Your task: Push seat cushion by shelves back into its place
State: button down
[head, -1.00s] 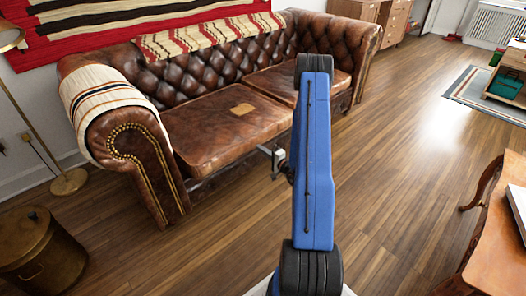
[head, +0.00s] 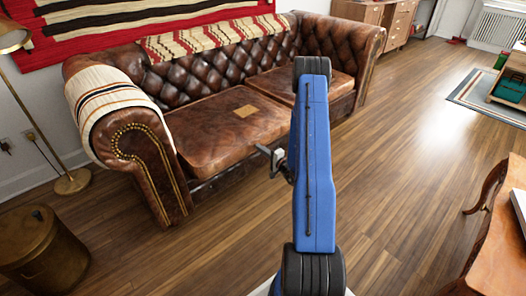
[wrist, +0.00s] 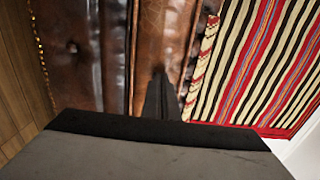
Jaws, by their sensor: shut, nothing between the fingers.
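The brown leather sofa has two seat cushions: the left seat cushion (head: 215,135) with a tan patch (head: 246,111), and the right seat cushion (head: 280,82) nearer the wooden drawers. My gripper (head: 264,151) is small in the head view, shut and empty, by the front edge of the left cushion; I cannot tell whether it touches. My blue arm hides part of the right cushion's front. In the wrist view, brown leather (wrist: 165,50) fills the middle, seen sideways, with a dark finger-like shape (wrist: 160,98) against it.
A wooden cabinet with drawers (head: 397,20) stands behind the sofa's right end. A lamp base (head: 72,182) and brass bin (head: 42,250) are at left. A wooden table (head: 495,240) is at right. The floor (head: 400,140) between is clear.

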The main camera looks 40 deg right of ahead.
jog(key=shift+w+a, duration=0.1)
jog(key=shift+w, duration=0.25)
jog(key=shift+w+a, duration=0.1)
jog(key=shift+w, duration=0.1)
jog(key=shift+s, duration=0.1)
jog(key=shift+s+d, duration=0.15)
jog(key=shift+s, duration=0.6)
jog(key=shift+s+d, duration=0.1)
jog(key=shift+s, duration=0.65)
jog(key=s+d, duration=0.1)
jog(key=s, duration=1.2)
jog(key=shift+s, duration=0.4)
jog(key=shift+d, duration=0.15)
